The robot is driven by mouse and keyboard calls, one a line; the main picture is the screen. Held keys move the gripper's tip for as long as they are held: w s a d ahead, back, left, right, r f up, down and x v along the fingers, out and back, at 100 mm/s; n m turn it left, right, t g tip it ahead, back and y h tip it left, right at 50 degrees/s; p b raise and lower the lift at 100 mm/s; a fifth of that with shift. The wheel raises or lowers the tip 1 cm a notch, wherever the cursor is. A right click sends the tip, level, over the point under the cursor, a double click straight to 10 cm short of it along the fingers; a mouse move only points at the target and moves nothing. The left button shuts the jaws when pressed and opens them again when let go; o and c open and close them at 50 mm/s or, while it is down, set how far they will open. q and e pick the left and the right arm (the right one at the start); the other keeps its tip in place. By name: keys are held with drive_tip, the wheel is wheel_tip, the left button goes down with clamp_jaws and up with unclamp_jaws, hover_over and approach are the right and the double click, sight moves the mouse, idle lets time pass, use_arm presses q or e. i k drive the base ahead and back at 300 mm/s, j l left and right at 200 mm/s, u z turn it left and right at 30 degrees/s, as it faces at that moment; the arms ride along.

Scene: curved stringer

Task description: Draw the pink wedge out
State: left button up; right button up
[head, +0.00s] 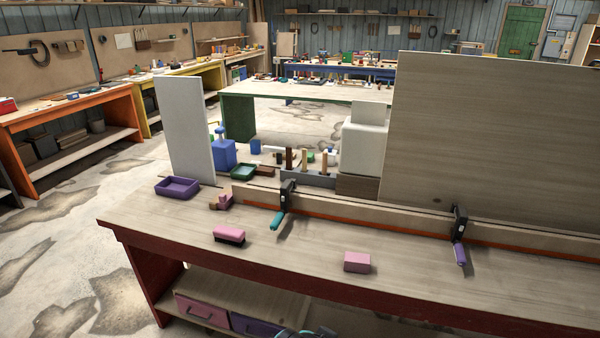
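No piece is clearly wedge-shaped at this size. A pink block (357,262) lies alone on the front of the red-edged bench. A second pink piece on a dark base (229,235) lies to its left. A small pinkish-brown piece (221,202) sits near the left end of the long orange-and-wood strip (340,213). I cannot tell which is the wedge. Two dark clamps, one with a teal handle (277,220) and one with a purple handle (460,254), grip the strip. Neither of my grippers can be made out; a rounded grey-teal part at the bottom edge is unclear.
A purple tray (177,188) and a green tray (243,173) stand at the bench's back left. A white panel (184,125) and a large wooden panel (490,150) rise behind. Pink (201,310) and purple drawers sit below. The bench front is mostly clear.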

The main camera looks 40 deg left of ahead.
sight(225, 201)
drive_tip(key=u, duration=1.7)
